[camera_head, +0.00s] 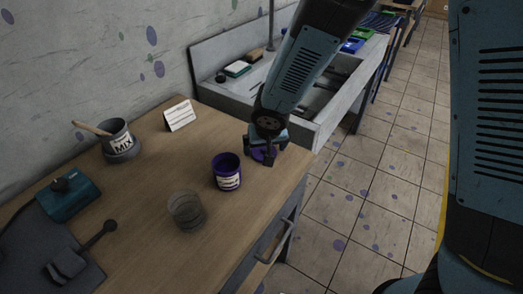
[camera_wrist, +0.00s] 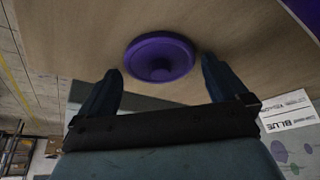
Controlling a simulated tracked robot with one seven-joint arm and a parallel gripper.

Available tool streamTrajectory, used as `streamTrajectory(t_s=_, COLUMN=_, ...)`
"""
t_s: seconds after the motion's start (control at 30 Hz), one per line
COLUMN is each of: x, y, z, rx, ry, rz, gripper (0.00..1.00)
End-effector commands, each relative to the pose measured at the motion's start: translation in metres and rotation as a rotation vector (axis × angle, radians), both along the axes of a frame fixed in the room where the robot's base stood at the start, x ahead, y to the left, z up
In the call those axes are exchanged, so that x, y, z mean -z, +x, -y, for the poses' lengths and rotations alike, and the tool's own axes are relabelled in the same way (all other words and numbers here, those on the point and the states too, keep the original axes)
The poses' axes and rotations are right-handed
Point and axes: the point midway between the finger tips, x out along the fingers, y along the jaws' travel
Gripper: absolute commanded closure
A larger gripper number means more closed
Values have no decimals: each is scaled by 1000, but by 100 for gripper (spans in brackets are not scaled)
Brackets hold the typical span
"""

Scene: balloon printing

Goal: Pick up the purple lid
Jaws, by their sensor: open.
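The purple lid (camera_wrist: 160,58) lies flat on the wooden table. In the wrist view it is round with a darker knob-like middle, and it sits just beyond my fingertips. My gripper (camera_wrist: 160,80) is open, with one finger on each side of the lid's near edge and nothing held between them. In the head view my gripper (camera_head: 262,158) is low over the table's far right corner, and only part of the lid (camera_head: 263,153) shows beneath and between the fingers. A purple jar (camera_head: 227,172) with a white label stands open to the left of my gripper.
The wooden table (camera_head: 150,215) also bears a clear glass (camera_head: 187,210), a MIX pot (camera_head: 118,141), a white card (camera_head: 180,115) and a teal device (camera_head: 68,197). A sink (camera_head: 240,85) adjoins behind. The table's right edge is close to my gripper.

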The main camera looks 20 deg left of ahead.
Motion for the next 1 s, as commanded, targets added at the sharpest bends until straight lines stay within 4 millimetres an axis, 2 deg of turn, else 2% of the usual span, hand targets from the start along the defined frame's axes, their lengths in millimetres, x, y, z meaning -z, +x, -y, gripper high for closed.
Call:
streamTrajectory(t_s=0.13, x=0, y=0, z=0, rx=0, ry=0, rz=0, gripper=1)
streamTrajectory(t_s=0.57, x=0, y=0, z=0, rx=0, ry=0, rz=0, gripper=42)
streamTrajectory(t_s=0.83, x=-2, y=0, z=0, rx=0, ry=0, rz=0, gripper=42)
streamTrajectory(t_s=1.0, x=-12, y=1, z=0, rx=1, ry=3, rz=2, gripper=42)
